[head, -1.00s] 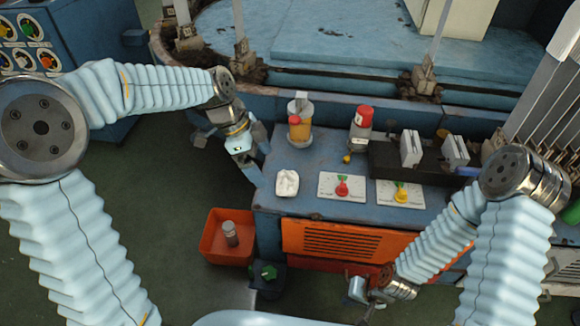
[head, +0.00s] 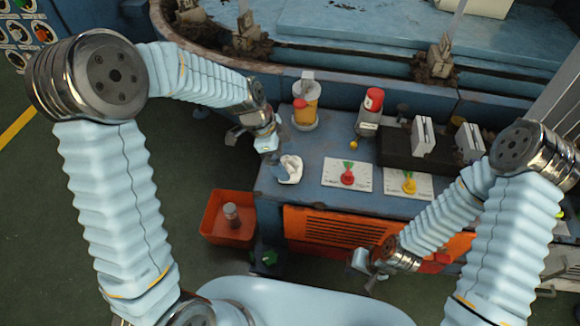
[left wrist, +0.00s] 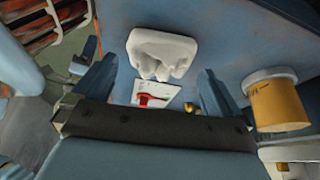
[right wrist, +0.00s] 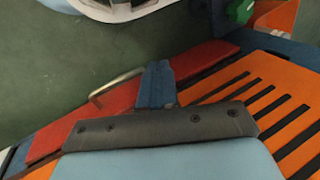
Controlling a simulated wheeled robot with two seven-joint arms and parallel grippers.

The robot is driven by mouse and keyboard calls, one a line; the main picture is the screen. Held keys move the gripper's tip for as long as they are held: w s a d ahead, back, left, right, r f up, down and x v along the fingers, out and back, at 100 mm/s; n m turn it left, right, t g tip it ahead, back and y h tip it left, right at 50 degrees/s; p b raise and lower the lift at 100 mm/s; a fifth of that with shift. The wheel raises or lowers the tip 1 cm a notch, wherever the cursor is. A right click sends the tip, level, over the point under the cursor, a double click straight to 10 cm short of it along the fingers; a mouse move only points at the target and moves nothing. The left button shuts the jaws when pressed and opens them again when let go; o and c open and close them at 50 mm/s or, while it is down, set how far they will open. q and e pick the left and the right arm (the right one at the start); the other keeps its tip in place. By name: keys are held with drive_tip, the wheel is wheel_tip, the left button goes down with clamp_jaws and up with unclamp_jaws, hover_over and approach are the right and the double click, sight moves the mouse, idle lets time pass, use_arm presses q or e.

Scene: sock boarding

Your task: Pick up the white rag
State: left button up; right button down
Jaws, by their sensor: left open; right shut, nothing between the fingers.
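The white rag (head: 288,170) lies crumpled on the left end of the blue bench top (head: 318,150). It also shows in the left wrist view (left wrist: 162,52), ahead of and between my left fingers. My left gripper (head: 278,158) is open at the rag's upper left edge; the head view does not show clearly whether it touches. In the left wrist view (left wrist: 160,90) its two blue fingers stand apart with nothing held. My right gripper (head: 368,275) is shut and empty, low in front of the orange panel. Its closed fingers show in the right wrist view (right wrist: 158,82).
An orange bin (head: 229,222) stands on the floor below left.

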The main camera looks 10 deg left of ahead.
sight(287, 162)
use_arm(q)
drive_tip(key=x, duration=0.3)
drive_tip(key=shift+f, duration=0.3)
drive_tip(key=shift+c, duration=0.5)
drive_tip(key=c, duration=0.6)
drive_tip(key=shift+r, duration=0.15)
